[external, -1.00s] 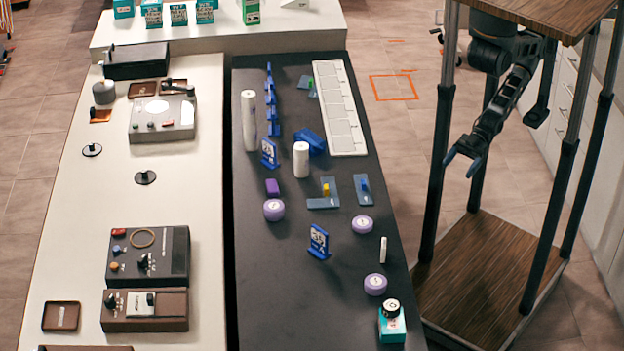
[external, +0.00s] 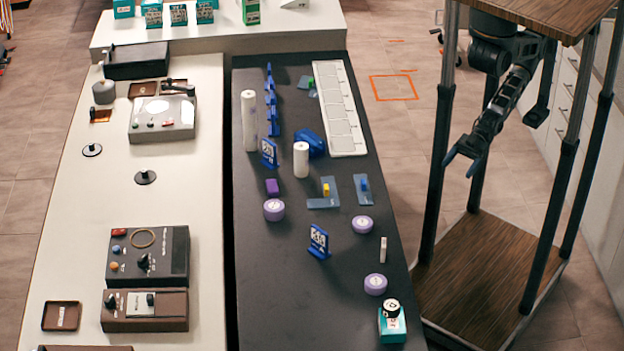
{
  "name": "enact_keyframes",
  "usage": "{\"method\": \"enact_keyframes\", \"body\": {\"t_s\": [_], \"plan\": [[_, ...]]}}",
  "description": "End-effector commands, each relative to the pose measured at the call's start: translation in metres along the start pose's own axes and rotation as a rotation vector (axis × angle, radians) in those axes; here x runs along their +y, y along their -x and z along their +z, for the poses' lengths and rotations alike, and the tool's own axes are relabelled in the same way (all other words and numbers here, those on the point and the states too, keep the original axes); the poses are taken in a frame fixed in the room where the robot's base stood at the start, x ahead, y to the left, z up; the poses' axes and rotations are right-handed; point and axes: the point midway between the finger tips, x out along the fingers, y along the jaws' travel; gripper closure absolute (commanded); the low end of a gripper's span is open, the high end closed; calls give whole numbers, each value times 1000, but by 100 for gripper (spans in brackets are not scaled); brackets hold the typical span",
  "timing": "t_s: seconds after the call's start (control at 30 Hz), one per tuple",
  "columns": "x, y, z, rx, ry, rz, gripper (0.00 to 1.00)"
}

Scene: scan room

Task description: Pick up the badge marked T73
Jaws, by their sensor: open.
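No marking T73 is readable in this view, so I cannot tell which item is that badge. Flat blue badge-like cards lie on the dark table: one with a yellow clip (external: 318,203), one with a blue clip (external: 362,194), and one with a green clip (external: 304,82) at the far end. Two blue upright holders with white labels stand there, a near one (external: 319,243) and a farther one (external: 268,154). My gripper (external: 462,164) is open and empty, hanging to the right of the table, apart from everything on it.
The dark table (external: 280,310) also carries white rolls (external: 301,160), purple round tubs (external: 375,284), a teal box (external: 391,325) and a white slotted tray (external: 345,125). A pale bench (external: 75,225) with control boxes (external: 150,256) lies left. Dark posts (external: 436,175) stand around my arm.

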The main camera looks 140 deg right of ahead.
Motion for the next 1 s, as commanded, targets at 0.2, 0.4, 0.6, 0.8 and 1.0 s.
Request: {"method": "enact_keyframes", "body": {"t_s": [0.2, 0.4, 0.6, 0.8, 1.0], "plan": [[0, 0, 0, 0, 0, 0, 27], [0, 0, 0, 0, 0, 0, 46], [0, 0, 0, 0, 0, 0, 55], [3, -5, 5, -7, -42, 10, 55], [21, -44, 50, -87, -421, 77, 55]]}}
